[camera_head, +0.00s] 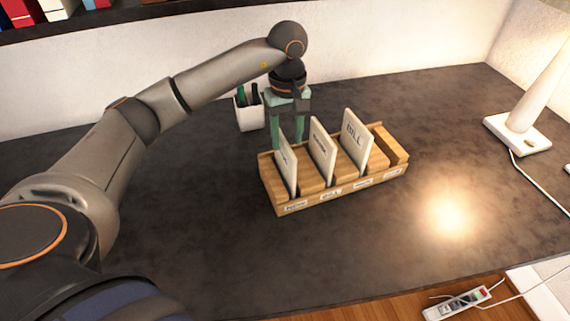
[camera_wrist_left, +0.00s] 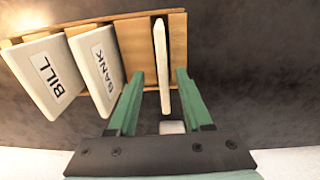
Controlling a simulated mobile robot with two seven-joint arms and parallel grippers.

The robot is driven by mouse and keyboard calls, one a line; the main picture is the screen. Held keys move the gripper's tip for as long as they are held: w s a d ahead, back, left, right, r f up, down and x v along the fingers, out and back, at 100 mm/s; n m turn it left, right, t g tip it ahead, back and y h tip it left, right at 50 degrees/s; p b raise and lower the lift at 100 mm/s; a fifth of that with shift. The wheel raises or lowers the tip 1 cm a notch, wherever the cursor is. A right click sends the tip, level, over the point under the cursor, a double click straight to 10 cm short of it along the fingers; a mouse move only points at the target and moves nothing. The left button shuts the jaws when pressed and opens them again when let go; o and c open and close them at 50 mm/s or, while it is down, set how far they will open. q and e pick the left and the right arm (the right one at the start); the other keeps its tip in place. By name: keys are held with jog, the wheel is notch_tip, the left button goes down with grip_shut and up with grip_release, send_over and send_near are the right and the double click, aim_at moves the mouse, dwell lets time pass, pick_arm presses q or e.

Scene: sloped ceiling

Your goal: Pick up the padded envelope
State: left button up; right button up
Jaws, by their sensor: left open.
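Three pale envelope-like pieces stand upright in the slots of a wooden sorter (camera_head: 333,196). The leftmost one (camera_head: 288,168) shows edge-on in the wrist view (camera_wrist_left: 160,60); its label is unreadable. The middle one (camera_head: 322,152) reads "BANK" in the wrist view (camera_wrist_left: 98,70), and the right one (camera_head: 355,142) reads "BILL". I cannot tell by looks which is the padded envelope. My left gripper (camera_head: 289,146) points down, open and empty, over the leftmost piece. In the wrist view its green fingers (camera_wrist_left: 160,78) lie on either side of that piece, with gaps. My right gripper is out of view.
A white pen cup (camera_head: 249,113) stands behind the sorter, close to my left gripper. A white lamp base (camera_head: 517,133) with a cable is at the right. The dark desk (camera_head: 450,170) is clear between lamp and sorter. A power strip (camera_head: 456,303) lies below the desk's front edge.

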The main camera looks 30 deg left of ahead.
aim_at(285, 152)
pick_arm(q)
jog(key=f, duration=0.5)
jog(key=shift+s+a+p, duration=0.1)
jog(key=shift+a+p, duration=0.15)
jog(key=shift+p, duration=0.15)
jog(key=shift+c, duration=0.2)
grip_shut()
